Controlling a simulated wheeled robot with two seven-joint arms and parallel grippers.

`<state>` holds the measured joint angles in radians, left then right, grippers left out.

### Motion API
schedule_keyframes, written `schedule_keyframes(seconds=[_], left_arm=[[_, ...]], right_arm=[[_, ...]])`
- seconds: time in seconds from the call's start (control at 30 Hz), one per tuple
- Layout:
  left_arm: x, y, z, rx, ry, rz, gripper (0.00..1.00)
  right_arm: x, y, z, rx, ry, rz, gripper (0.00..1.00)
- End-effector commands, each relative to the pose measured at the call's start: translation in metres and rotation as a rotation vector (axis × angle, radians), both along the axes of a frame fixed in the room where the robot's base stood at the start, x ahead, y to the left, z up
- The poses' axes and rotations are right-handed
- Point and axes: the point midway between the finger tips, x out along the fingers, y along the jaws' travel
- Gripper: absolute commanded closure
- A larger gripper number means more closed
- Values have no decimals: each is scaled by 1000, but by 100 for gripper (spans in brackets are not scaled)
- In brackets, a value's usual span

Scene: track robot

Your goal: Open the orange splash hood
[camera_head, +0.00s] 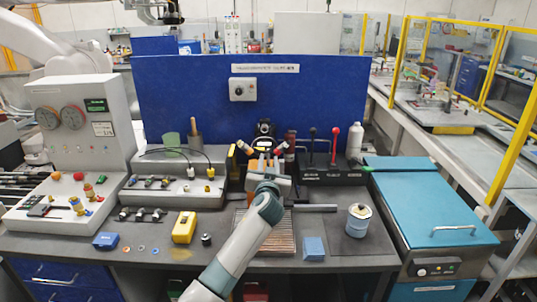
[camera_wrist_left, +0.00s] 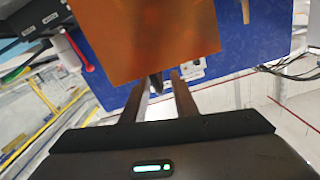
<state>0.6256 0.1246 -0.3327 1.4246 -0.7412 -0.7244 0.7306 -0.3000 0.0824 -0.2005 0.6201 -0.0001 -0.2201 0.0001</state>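The orange splash hood shows in the left wrist view as a flat, see-through orange panel (camera_wrist_left: 145,40) filling the top middle, just beyond the fingertips. In the head view my left gripper (camera_head: 268,165) is at the middle of the bench and mostly hides the hood. In the left wrist view its two fingers (camera_wrist_left: 158,88) stand apart. A small dark piece (camera_wrist_left: 155,82) shows between their tips by the panel's lower edge; I cannot tell if they touch it. My right gripper is not in view.
A blue back panel (camera_head: 190,95) stands behind the bench. A grey gauge console (camera_head: 80,120) is at left, a teal lidded box (camera_head: 430,210) at right. A yellow block (camera_head: 184,227), a blue block (camera_head: 314,248) and a round tin (camera_head: 358,220) lie on the bench (camera_head: 340,262).

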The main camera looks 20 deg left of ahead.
Motion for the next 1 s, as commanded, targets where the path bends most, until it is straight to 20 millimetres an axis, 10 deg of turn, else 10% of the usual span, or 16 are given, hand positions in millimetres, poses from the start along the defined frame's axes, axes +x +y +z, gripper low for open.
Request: schedule_keyframes(seconds=[0.77,0.9,1.0], left_arm=[[36,11,0,0,0,0,74],[36,11,0,0,0,0,100],[36,11,0,0,0,0,100]], right_arm=[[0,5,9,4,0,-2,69],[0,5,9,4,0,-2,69],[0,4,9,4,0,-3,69]])
